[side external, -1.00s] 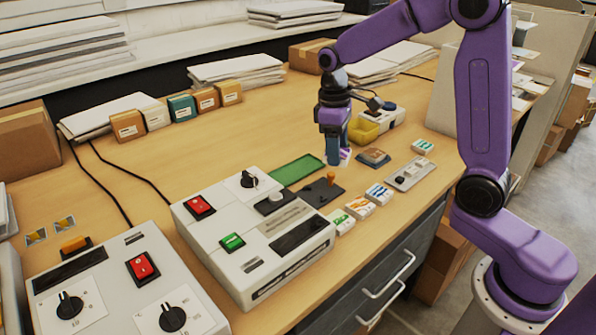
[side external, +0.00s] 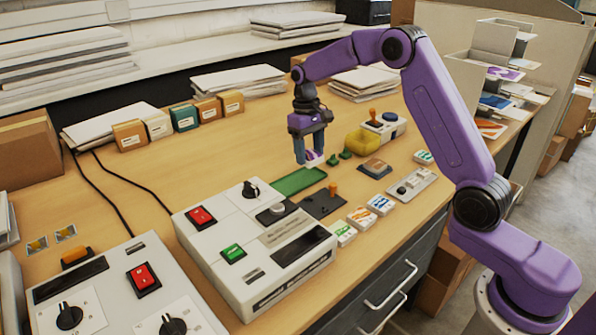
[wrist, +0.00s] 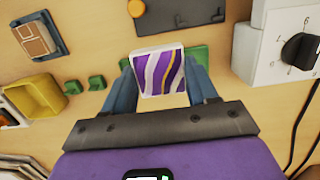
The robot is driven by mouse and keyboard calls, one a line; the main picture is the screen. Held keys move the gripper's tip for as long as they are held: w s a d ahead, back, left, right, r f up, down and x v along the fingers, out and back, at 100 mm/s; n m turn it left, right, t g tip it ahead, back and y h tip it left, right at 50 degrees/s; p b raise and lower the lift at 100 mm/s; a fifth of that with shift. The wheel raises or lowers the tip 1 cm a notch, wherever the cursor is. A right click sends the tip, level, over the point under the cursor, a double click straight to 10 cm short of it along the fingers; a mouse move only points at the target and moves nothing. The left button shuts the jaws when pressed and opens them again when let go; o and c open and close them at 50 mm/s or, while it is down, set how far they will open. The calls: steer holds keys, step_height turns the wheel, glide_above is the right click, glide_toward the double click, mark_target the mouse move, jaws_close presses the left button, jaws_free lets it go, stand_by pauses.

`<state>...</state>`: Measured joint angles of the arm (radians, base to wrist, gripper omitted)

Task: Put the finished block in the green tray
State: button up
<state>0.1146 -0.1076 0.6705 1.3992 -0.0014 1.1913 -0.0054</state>
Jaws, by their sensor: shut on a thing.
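The block (wrist: 161,72) is white with purple wavy stripes and one yellow stripe on its face. My gripper (wrist: 165,88) is shut on it, one blue finger on each side. In the side view my gripper (side external: 311,158) holds the block (side external: 314,158) just above the far right end of the green tray (side external: 296,181). The tray lies flat and empty on the table behind the laminator. In the wrist view parts of the green tray (wrist: 196,56) show behind the block and fingers, and the block hides its middle.
The white laminator (side external: 256,247) stands in front of the tray, with a dark plate (side external: 324,203) beside it. Several striped blocks (side external: 362,217) lie along the front. A yellow bin (side external: 362,142) and small green pieces (side external: 333,160) are at the right.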

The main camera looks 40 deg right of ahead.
glide_above(299, 182)
steer(key=f, duration=0.5)
steer(key=shift+w+f, duration=0.2)
steer(key=shift+f, duration=0.1)
steer(key=shift+w+f, duration=0.15)
steer(key=shift+f, duration=1.45)
steer(key=shift+f, duration=0.2)
steer(key=o, duration=1.1)
steer(key=shift+c, duration=0.2)
